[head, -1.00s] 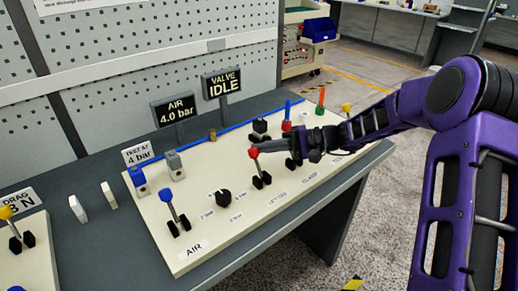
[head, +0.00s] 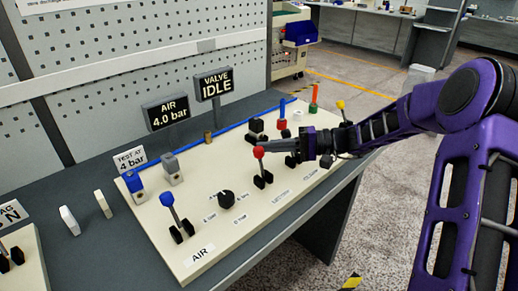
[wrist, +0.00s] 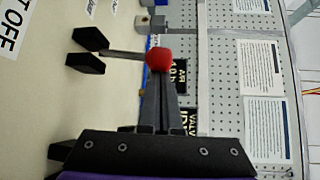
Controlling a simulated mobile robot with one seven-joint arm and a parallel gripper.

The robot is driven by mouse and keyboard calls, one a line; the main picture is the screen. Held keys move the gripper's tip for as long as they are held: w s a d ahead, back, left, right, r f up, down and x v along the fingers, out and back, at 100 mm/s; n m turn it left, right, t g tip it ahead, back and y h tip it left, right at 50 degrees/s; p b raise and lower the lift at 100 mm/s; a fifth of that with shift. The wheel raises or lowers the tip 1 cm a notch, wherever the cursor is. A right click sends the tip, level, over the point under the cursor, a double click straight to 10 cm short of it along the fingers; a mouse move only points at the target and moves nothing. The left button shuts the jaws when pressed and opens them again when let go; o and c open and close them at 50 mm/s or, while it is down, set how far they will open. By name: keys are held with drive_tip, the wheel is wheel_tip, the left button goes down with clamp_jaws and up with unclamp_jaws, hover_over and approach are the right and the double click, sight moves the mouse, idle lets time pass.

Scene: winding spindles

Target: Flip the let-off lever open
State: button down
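The let-off lever has a red ball knob (head: 259,152) on a thin stem between two black brackets, on the cream panel. Its stem leans slightly left in the head view. The knob also shows in the wrist view (wrist: 159,60), with the stem running left to the brackets (wrist: 87,50). My gripper (head: 274,148) is at the knob from the right. Its dark fingers (wrist: 165,95) lie close together and look shut. The knob covers their tips in the wrist view, so I cannot tell exact contact. Part of a label reading "T OFF" shows beside the lever.
A blue-knobbed AIR lever (head: 167,199) and a black dial (head: 226,199) stand left of it. The valve sign (head: 214,84) reads IDLE; the air sign (head: 167,112) reads 4.0 bar.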

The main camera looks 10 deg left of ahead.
drive_tip(key=shift+s+d+r, duration=0.1)
drive_tip(key=shift+s+d, duration=0.8)
drive_tip(key=shift+d, duration=0.1)
drive_tip(key=shift+s+d+f, duration=0.35)
drive_tip(key=shift+s+d, duration=0.4)
drive_tip(key=shift+d, duration=0.15)
drive_tip(key=shift+d+f, duration=0.2)
